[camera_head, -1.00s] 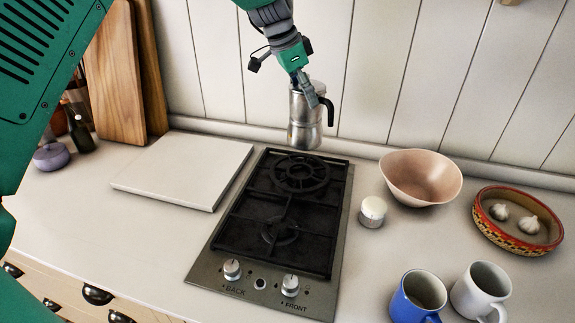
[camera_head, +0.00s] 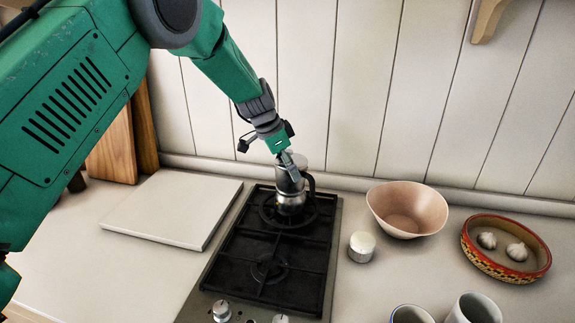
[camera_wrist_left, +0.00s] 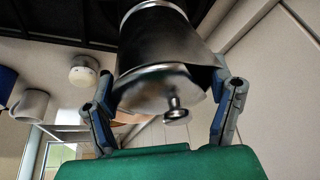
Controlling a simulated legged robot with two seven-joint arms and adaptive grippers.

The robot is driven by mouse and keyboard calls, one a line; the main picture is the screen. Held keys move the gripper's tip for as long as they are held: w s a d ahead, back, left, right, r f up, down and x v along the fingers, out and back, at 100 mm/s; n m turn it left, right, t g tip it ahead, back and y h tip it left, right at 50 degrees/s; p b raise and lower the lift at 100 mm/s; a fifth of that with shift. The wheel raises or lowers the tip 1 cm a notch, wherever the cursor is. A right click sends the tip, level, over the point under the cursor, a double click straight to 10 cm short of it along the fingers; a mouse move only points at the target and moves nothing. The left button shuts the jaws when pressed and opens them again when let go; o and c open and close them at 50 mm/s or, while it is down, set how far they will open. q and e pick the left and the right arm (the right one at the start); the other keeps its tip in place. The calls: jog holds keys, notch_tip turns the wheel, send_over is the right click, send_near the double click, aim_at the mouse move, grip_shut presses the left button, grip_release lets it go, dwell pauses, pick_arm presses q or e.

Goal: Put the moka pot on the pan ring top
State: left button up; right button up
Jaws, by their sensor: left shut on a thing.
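The silver moka pot (camera_head: 290,198) with its black handle is upright over the back pan ring (camera_head: 268,212) of the black two-ring hob. Its base appears at or just above the ring; I cannot tell whether it touches. My left gripper (camera_head: 290,168) is shut on the upper part of the pot. In the left wrist view the moka pot (camera_wrist_left: 160,55) fills the space between the two fingers of my left gripper (camera_wrist_left: 165,100), its lid knob facing the camera. My right gripper is not in view.
The front ring (camera_head: 270,268) is empty. A white board (camera_head: 165,210) lies left of the hob. A white lidded jar (camera_head: 361,246), a pink bowl (camera_head: 408,208) and a patterned garlic dish (camera_head: 505,249) stand right. Two mugs (camera_head: 474,309) are at the front. The wall is close behind.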

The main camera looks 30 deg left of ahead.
pick_arm(q)
jog(key=shift+d, duration=0.35)
jog(key=o, duration=1.7)
jog(key=shift+c, duration=0.2)
jog(key=shift+a+f, duration=0.2)
jog(key=shift+a, duration=0.55)
jog(key=shift+a+r, duration=0.35)
jog(key=shift+r, duration=0.1)
jog(key=b+v, duration=0.1)
jog(key=v, duration=1)
jog(key=shift+s+r, duration=0.15)
jog(key=shift+r, duration=0.05)
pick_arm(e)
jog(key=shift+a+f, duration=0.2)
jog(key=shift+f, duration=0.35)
